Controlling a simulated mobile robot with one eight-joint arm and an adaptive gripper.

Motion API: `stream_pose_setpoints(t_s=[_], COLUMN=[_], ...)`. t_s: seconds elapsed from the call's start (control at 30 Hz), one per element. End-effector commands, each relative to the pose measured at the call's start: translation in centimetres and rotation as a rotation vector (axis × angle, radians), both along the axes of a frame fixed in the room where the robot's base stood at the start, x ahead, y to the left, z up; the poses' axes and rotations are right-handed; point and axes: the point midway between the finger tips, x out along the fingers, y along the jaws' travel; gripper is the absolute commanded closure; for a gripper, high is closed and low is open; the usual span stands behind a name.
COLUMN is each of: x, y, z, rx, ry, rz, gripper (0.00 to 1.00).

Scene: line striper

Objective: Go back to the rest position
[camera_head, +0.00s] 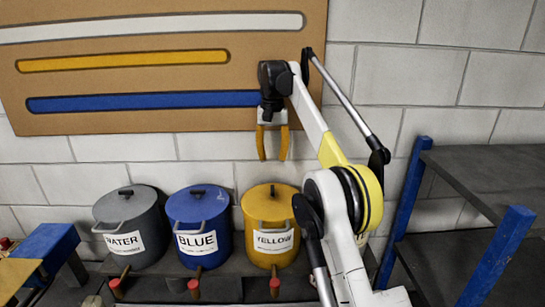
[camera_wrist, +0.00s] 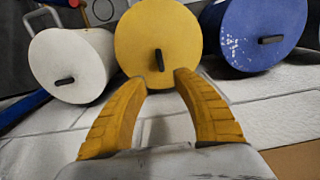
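My gripper (camera_head: 272,157) points down in front of the brick wall, below the right part of a brown board (camera_head: 150,75). Its two yellow fingers are apart with nothing between them. The wrist view also shows the open gripper (camera_wrist: 160,77), with the yellow pot beyond the fingertips. My arm is raised and bent, reaching up from the lower right of the head view.
A grey WATER pot (camera_head: 130,220), a blue pot (camera_head: 198,215) and a yellow pot (camera_head: 270,212) stand below. The wrist view shows a white pot (camera_wrist: 70,65). A dark-topped shelf with blue posts (camera_head: 480,165) stands right. The board bears white, yellow and blue stripes.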

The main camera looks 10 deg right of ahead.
Motion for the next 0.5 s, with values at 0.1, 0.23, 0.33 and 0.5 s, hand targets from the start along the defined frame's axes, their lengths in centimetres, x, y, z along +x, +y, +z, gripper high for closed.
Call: stream_pose_setpoints(t_s=[0.1, 0.23, 0.33, 0.5], x=[0.0, -0.1, -0.7, -3.6], y=[0.0, 0.0, 0.0, 0.0], z=[0.0, -0.1, -0.2, -1.1], rx=[0.000, 0.000, 0.000, -0.002], ry=[0.000, -0.004, -0.024, -0.100], rz=[0.000, 0.001, 0.008, 0.034], gripper=[0.66, 0.66, 0.66, 0.66])
